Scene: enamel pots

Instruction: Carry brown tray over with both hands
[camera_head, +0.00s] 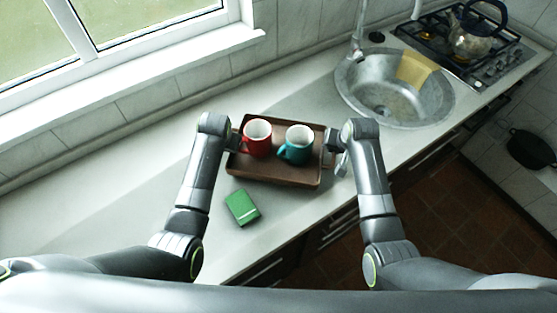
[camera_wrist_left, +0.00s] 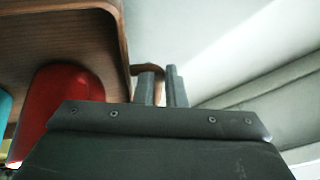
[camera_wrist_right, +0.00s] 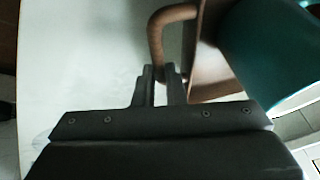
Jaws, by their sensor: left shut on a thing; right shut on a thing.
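The brown tray (camera_head: 275,177) is over the white counter, with a red mug (camera_head: 257,139) and a teal mug (camera_head: 296,146) standing upright in it. I cannot tell whether its base touches the counter. My left gripper (camera_head: 234,141) is shut on the tray's left handle; the left wrist view shows the fingers (camera_wrist_left: 161,75) at the handle (camera_wrist_left: 147,69) and the red mug (camera_wrist_left: 62,88) nearby. My right gripper (camera_head: 331,150) is shut on the right handle, a curved loop (camera_wrist_right: 158,35) between the fingers (camera_wrist_right: 159,75) in the right wrist view.
A green box (camera_head: 242,207) lies on the counter (camera_head: 110,215) in front of the tray. A round metal sink (camera_head: 385,100) with a yellow cloth (camera_head: 415,69) and a stove (camera_head: 480,55) with a kettle (camera_head: 470,40) are to the right. The counter at left is clear.

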